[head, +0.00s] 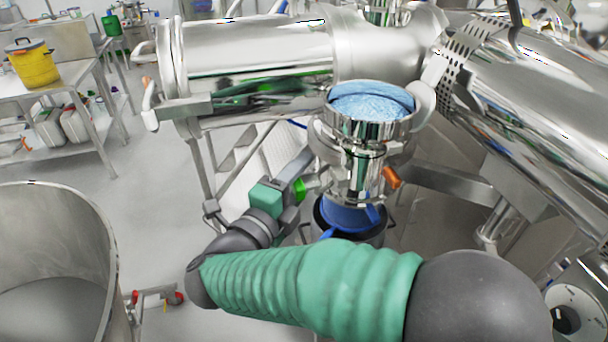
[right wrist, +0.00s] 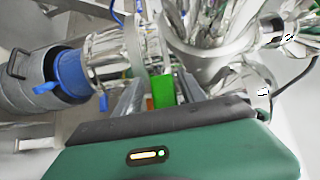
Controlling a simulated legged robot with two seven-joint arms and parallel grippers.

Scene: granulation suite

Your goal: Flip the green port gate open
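The green port gate (head: 299,188) is a small bright green piece on the left side of the shiny metal port below the blue-topped bowl. It also shows in the right wrist view (right wrist: 162,89), between my two grey fingers. My right gripper (head: 297,185) reaches in from the lower left of the port with its fingers apart, one on each side of the green gate. I cannot tell whether a finger touches it. My left gripper is in neither view.
An orange handle (head: 391,177) sticks out on the port's right side. A blue-collared container (head: 349,217) stands under the port. A large steel drum (head: 62,235) stands at left. Steel cylinders (head: 255,60) surround the port above and to the right.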

